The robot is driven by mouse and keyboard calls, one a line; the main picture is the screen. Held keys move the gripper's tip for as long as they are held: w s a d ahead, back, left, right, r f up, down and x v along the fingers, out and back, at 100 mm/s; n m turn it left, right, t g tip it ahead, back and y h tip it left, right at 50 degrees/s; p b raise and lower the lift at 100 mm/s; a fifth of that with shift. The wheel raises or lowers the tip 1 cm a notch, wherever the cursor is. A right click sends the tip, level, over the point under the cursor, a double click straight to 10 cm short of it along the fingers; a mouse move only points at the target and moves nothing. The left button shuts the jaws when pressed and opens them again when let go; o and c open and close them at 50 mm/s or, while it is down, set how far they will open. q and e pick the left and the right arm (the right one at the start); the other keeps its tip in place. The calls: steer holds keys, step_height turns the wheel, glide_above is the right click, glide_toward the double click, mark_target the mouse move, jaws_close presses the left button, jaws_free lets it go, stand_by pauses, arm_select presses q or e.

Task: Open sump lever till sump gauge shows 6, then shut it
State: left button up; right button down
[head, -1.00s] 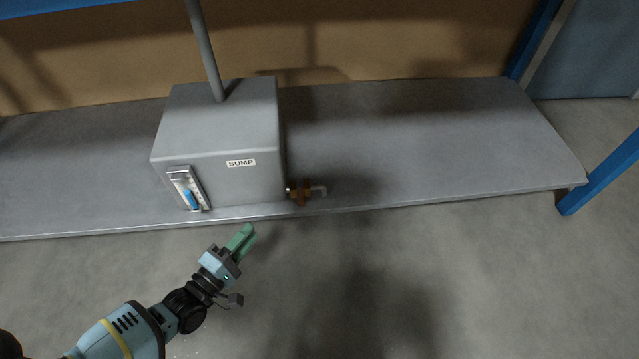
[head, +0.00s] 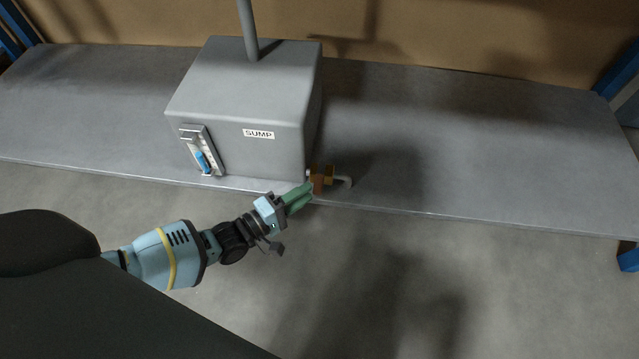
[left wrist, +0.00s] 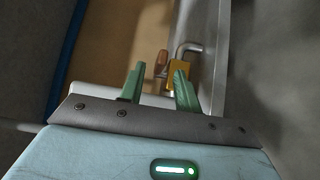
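The grey sump box (head: 240,105) with a "SUMP" label stands on the shelf. Its gauge (head: 202,152) on the front has a blue column in the lower part of a pale scale; the numbers are too small to read. A brass valve with an orange-brown lever (head: 318,181) and a bent grey spout sits at the box's lower right; the brass body also shows in the left wrist view (left wrist: 179,76). My left gripper (head: 309,190) has green fingers, which are apart in the left wrist view (left wrist: 157,80), with their tips close to the lever. Contact cannot be told. My right gripper is out of view.
The grey shelf (head: 480,150) runs across the view, its front edge just by the valve. A grey pipe (head: 248,25) rises from the box top. Blue posts stand at both ends. The floor in front is clear.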

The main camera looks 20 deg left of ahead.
mark_target(318, 184)
arm_select(q)
steer(key=shift+b+x, duration=0.85)
steer(key=shift+x, duration=1.8)
steer(key=shift+c, duration=0.4)
jaws_close()
